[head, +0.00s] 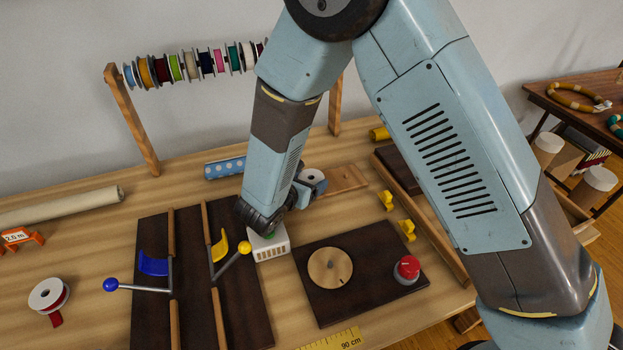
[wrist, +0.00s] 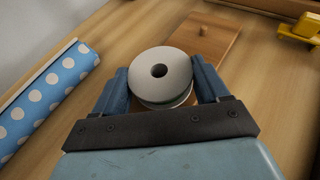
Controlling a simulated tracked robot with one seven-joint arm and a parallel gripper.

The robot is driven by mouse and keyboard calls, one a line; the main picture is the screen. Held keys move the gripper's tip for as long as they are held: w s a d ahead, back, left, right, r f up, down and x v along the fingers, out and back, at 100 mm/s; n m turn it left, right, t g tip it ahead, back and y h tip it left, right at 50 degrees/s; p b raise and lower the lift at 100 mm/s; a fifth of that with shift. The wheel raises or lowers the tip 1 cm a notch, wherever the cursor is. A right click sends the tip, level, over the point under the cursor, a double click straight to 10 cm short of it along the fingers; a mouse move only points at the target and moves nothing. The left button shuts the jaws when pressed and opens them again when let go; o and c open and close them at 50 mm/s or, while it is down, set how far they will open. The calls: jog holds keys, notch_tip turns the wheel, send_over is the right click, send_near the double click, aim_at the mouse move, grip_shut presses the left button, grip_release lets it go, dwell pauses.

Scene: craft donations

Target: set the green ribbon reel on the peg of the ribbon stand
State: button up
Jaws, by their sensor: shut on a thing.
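The green ribbon reel (wrist: 163,68) is a white-flanged spool with a centre hole and a thin green edge showing between its flanges. My gripper (wrist: 160,80) is shut on it, one blue finger on each side. In the head view the reel (head: 313,177) shows just right of my gripper (head: 304,188), partly covered by it. A flat wooden board (wrist: 207,45) with a small round peg or knob (wrist: 203,31) lies just beyond the reel; it looks like the ribbon stand. The board (head: 345,179) also shows in the head view. I cannot tell whether the reel touches anything below.
A blue polka-dot roll (head: 224,168) lies left of the reel. A rack of several reels (head: 190,66) stands at the back. Yellow clips (head: 386,200) lie to the right. A white slotted box (head: 270,248) and a dark board with a red button (head: 407,269) are in front.

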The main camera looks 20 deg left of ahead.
dwell(0.4)
jog(key=o, duration=1.1)
jog(key=shift+r, duration=0.4)
notch_tip(320, 180, up, 2)
jog(key=shift+r, duration=0.15)
jog(key=s+d+r, duration=0.6)
jog(key=s, duration=0.1)
jog(key=s+d+r, duration=0.3)
jog(key=shift+s+d+r, duration=0.1)
jog(key=shift+s+r, duration=0.15)
jog(key=shift+r, duration=0.1)
